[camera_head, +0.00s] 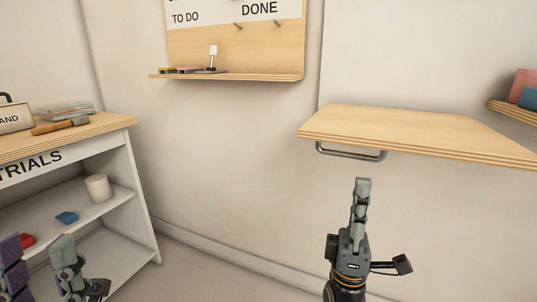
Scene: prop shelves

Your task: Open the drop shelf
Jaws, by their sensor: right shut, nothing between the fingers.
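The drop shelf (420,130) is a light wooden board on the wall at the right. Its board is roughly level, with its layered front edge facing me. A grey metal bar handle (352,154) hangs under the front edge near the left corner. My right gripper (362,182) is shut and empty, pointing up just below the handle, with a small gap between them in the picture.
A white cabinet (128,165) with a wooden top stands at the left, holding a hammer (60,126), a white cup (98,188) and a blue block (66,218). A board with a small ledge (240,77) hangs on the back wall. Another shelf (512,113) is at the right edge.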

